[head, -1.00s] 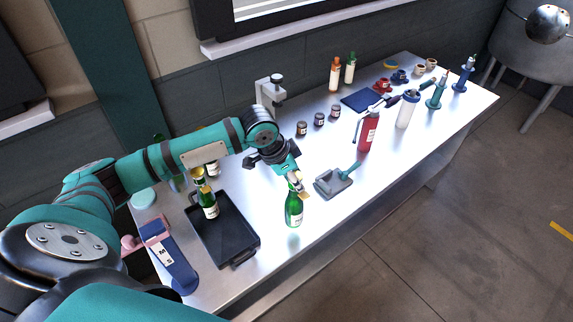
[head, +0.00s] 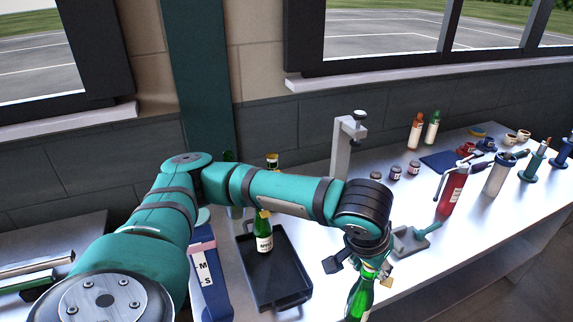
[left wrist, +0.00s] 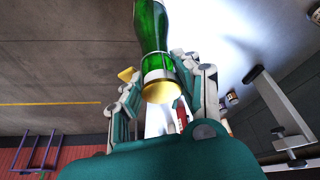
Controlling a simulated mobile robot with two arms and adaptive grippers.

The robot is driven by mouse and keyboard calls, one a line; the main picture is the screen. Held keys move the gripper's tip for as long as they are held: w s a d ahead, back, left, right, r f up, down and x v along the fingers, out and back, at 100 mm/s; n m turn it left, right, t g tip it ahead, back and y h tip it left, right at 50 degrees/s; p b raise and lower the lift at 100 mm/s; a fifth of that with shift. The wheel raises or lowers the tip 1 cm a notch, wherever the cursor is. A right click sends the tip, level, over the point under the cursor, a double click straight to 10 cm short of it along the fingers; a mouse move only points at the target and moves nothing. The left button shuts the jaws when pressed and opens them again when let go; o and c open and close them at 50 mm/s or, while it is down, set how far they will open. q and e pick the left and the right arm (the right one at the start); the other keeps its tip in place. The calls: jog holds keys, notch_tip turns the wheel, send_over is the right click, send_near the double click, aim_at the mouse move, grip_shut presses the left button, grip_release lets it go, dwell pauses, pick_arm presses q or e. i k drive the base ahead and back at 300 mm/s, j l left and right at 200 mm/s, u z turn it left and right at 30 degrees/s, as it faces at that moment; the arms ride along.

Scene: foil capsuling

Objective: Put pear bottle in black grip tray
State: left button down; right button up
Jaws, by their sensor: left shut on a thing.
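My left gripper (head: 372,268) is shut on the neck of a green bottle (head: 359,300) with a gold-topped neck. The bottle is in front of the table's near edge in the head view, its lower end cut off by the frame. In the left wrist view the green bottle (left wrist: 152,28) sits between the fingers (left wrist: 160,98), with its gold ring near them. I cannot read its label. The black grip tray (head: 248,268) lies left of the gripper on the table. Another green bottle (head: 264,240) with a gold top and pale label stands upright in it. My right gripper is out of view.
A grey stand (head: 343,150) rises behind my left arm. A blue device (head: 207,272) stands left of the tray. A grey tool with a teal handle (head: 412,238), a red bottle (head: 452,192) and several small jars are to the right.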

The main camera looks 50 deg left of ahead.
aim_at(259, 267)
jog(key=k+j+u, duration=0.1)
jog(key=k+u, duration=0.3)
jog(key=k, duration=0.2)
jog(key=i+j+u, duration=0.1)
jog(key=u, duration=1.5)
